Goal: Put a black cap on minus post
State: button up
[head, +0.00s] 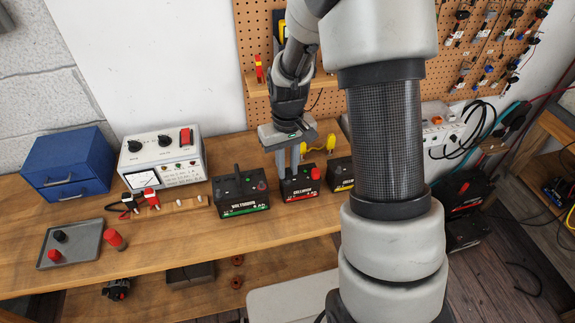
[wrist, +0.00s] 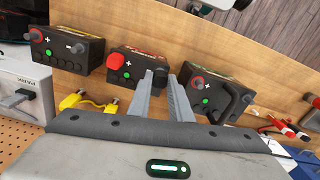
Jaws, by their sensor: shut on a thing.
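My gripper (head: 288,173) is low over the middle battery (head: 300,190), fingers pointing down at its minus side. In the wrist view the fingertips (wrist: 171,76) straddle that end of the battery. The gripper is shut on a black cap, which is hardly visible between the fingers. I cannot tell whether the cap touches the minus post, which is hidden. A red cap (head: 315,173) sits on this battery's plus post. Another black cap (head: 60,236) stands in the grey tray (head: 88,247) at left, with a red cap (head: 54,256).
A battery with a handle (head: 240,194) stands close on the left, and another battery (head: 342,175) on the right. A loose red cap (head: 114,239) is beside the tray. A charger (head: 163,158) and blue drawers (head: 68,165) stand farther left.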

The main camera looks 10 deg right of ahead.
aim_at(288, 171)
jog(key=shift+f+b, duration=0.9)
jog(key=shift+f, duration=0.25)
dwell(0.4)
jog(key=o, duration=0.8)
notch_tip(288, 171, up, 18)
jog(key=shift+f, duration=0.25)
